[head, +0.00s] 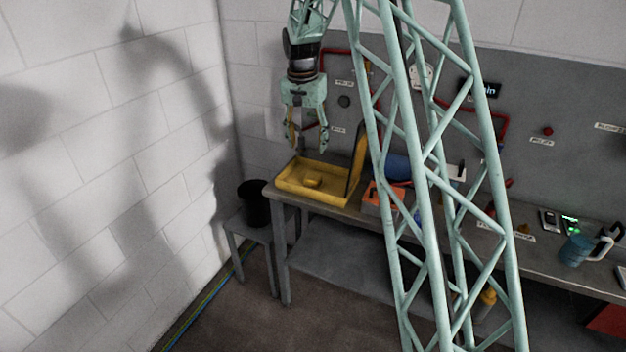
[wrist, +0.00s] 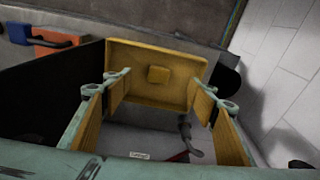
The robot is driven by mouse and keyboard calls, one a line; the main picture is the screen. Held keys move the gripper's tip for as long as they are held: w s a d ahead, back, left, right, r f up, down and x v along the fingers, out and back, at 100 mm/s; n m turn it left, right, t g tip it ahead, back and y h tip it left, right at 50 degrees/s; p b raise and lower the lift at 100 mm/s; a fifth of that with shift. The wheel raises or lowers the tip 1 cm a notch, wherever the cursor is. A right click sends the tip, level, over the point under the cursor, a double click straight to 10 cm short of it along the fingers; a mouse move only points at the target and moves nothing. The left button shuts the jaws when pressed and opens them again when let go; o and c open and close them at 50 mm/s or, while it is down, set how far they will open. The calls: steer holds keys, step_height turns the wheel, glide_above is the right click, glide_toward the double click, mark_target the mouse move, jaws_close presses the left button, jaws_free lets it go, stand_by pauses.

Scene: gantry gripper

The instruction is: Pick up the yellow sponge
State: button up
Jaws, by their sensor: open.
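The yellow sponge (head: 312,183) lies in a shallow yellow tray (head: 330,200) at the left end of the workbench. In the wrist view the sponge (wrist: 159,75) is a small yellow block near the middle of the tray (wrist: 190,57). My gripper (head: 308,143) hangs above the tray, pointing down. It is open and empty, with clear space between its fingers and the sponge. In the wrist view its fingers (wrist: 162,95) spread to both sides, with the sponge between them in the picture but farther off.
A raised dark panel with a yellow edge (head: 357,157) stands at the tray's right side. An orange box (head: 378,200) and a blue object (head: 398,167) are to its right. A black bin (head: 254,203) stands on a low grey stand at left.

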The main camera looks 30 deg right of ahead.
steer(key=w+d+f+m+p, duration=0.1)
steer(key=w+d+f, duration=0.2)
steer(key=f, duration=0.3)
steer(key=shift+w+d, duration=0.15)
steer(key=shift+w, duration=0.3)
glide_above(313, 177)
steer(key=shift+s+a+f, duration=0.15)
steer(key=shift+a+f, duration=0.05)
steer(key=shift+f, duration=1.95)
steer(key=shift+s+a+f, duration=0.1)
steer(key=shift+a+f, duration=0.05)
steer(key=shift+f, duration=1.95)
steer(key=shift+w+d+f, duration=0.15)
steer(key=shift+d+f, duration=0.05)
steer(key=shift+f, duration=1.1)
steer(key=shift+w+d+f, duration=0.1)
steer(key=shift+d+f, duration=0.05)
steer(key=shift+f, duration=1.1)
steer(key=c, duration=0.9)
